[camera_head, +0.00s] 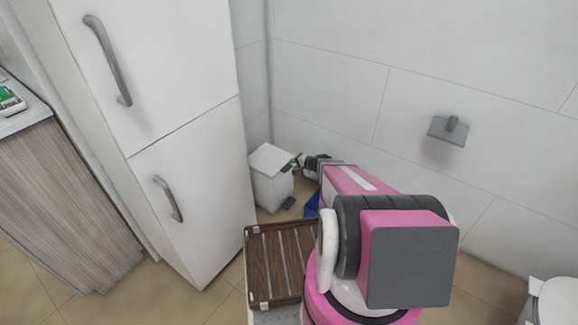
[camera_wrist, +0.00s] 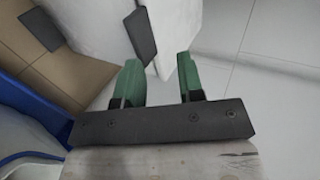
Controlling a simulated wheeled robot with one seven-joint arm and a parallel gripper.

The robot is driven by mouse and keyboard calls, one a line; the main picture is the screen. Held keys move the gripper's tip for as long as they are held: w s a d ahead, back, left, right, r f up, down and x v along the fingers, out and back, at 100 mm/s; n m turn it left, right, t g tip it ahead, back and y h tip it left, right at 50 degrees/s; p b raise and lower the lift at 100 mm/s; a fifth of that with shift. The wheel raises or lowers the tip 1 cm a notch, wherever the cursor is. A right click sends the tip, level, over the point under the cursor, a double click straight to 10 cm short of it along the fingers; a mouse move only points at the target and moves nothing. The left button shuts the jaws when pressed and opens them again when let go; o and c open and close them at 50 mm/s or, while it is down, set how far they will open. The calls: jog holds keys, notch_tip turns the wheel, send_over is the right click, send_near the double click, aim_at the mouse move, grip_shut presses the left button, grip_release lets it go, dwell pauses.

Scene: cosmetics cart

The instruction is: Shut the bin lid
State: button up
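The white bin (camera_head: 271,190) stands in the corner between the tall cabinet and the tiled wall. Its lid (camera_head: 268,160) lies over the top, looking flat or nearly so; I cannot tell whether it is fully shut. My gripper (camera_head: 295,164) is at the bin's right side, near the lid's edge. In the wrist view, my gripper (camera_wrist: 159,66) has its two green fingers apart, with white corners of the bin (camera_wrist: 163,55) between and just beyond the tips. Whether they touch is unclear. The gripper is open and holds nothing.
A tall white cabinet (camera_head: 170,130) stands close left of the bin. A blue item (camera_head: 312,203) is on the floor right of the bin; a blue edge (camera_wrist: 30,100) shows in the wrist view. A slatted wooden rack (camera_head: 280,262) is in front. A holder (camera_head: 447,130) is on the wall.

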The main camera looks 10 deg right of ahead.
jog(key=shift+v, duration=2.6)
jog(key=s+a+r+n+g+h, duration=0.1)
jog(key=s+a+r+n+g, duration=0.4)
jog(key=s+a+r, duration=0.3)
jog(key=s+d+r+n+g+h, duration=0.3)
jog(key=s+r+h, duration=0.4)
jog(key=s+r, duration=0.3)
jog(key=s+n, duration=0.1)
jog(key=s, duration=0.1)
jog(key=shift+s+g+h, duration=0.3)
jog(key=shift+s, duration=0.1)
jog(key=shift+r, duration=0.15)
